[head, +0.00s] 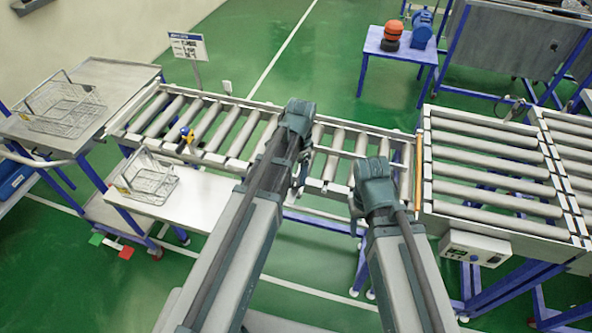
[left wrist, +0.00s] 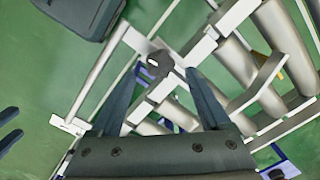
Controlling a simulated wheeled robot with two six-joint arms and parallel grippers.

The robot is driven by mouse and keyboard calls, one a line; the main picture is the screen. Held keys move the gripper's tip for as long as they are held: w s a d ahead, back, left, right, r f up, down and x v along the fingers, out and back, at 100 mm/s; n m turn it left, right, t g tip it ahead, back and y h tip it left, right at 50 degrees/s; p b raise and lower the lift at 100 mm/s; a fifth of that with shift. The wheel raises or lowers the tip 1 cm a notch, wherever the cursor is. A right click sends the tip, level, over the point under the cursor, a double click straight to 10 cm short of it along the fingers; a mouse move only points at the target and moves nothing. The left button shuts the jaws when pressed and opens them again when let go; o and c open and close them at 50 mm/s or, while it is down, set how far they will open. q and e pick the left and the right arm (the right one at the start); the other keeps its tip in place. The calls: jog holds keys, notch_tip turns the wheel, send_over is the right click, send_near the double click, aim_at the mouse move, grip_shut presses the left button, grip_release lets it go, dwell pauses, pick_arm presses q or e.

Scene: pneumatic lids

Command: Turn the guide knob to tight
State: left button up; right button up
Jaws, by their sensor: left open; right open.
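The guide knob (left wrist: 158,63) is a dark, lobed knob on a pale metal bracket beside the roller conveyor. In the left wrist view it sits between and slightly beyond the fingertips of my left gripper (left wrist: 165,68), nearer the left finger. The fingers are spread and I see no grip on the knob; the exact depth is hard to tell. In the head view my left gripper (head: 300,175) is over the conveyor's front rail, and my arm hides the knob. My right gripper (head: 357,220) is open and empty in front of the conveyor, to the right.
The roller conveyor (head: 215,128) runs across, with a yellow and blue item (head: 186,135) on it. A wider roller section (head: 490,165) stands right, with a control box (head: 474,248) below. Wire baskets (head: 62,103) (head: 147,177) stand left.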

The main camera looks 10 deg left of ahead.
pick_arm(q)
notch_tip(320, 180, up, 10)
jog(key=p, duration=0.9)
jog(key=shift+d, duration=0.2)
pick_arm(e)
notch_tip(320, 180, up, 10)
pick_arm(q)
jog(key=shift+w, duration=0.1)
